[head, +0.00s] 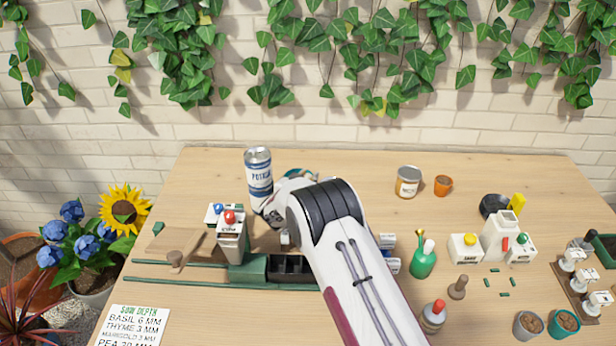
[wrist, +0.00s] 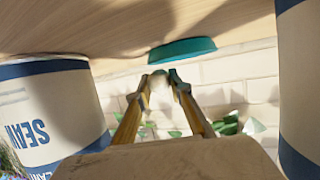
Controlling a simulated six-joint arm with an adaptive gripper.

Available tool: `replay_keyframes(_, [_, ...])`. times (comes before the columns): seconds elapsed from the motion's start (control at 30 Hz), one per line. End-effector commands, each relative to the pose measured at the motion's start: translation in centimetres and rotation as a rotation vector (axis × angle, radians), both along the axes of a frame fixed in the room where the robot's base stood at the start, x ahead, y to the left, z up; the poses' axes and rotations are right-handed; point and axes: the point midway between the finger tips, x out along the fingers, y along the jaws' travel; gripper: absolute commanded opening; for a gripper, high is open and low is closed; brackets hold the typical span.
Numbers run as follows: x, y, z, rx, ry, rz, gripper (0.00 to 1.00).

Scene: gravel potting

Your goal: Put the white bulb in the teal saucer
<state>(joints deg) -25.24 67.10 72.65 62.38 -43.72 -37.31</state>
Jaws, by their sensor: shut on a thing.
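My gripper (wrist: 160,78) is shut on a small pale thing, the white bulb (wrist: 159,92), between its yellowish fingertips in the wrist view. The teal saucer (wrist: 182,50) lies on the table just beyond the fingertips; the bulb looks apart from it, though the gap is hard to judge. In the head view only a sliver of the saucer (head: 301,173) shows behind my arm, beside the blue-and-white can. My arm hides the gripper and bulb there.
A tall blue-and-white can (head: 258,180) stands left of the saucer. In the wrist view, large blue-and-white containers (wrist: 45,110) flank the gripper on both sides. A dark seed tray (head: 290,268) lies nearer the front.

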Motion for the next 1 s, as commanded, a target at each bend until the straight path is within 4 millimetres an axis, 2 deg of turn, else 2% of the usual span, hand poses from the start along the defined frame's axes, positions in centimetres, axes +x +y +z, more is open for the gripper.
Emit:
replay_keyframes(0.63, [0.0, 0.0, -1.1, -0.001, 0.001, 0.000, 0.06])
replay_keyframes(0.67, [0.0, 0.0, -1.1, 0.000, 0.002, 0.000, 0.28])
replay_keyframes(0.7, [-0.1, 0.0, -1.2, 0.000, 0.002, 0.000, 0.37])
replay_keyframes(1.0, [-0.1, 0.0, -1.3, -0.001, 0.004, 0.000, 0.37])
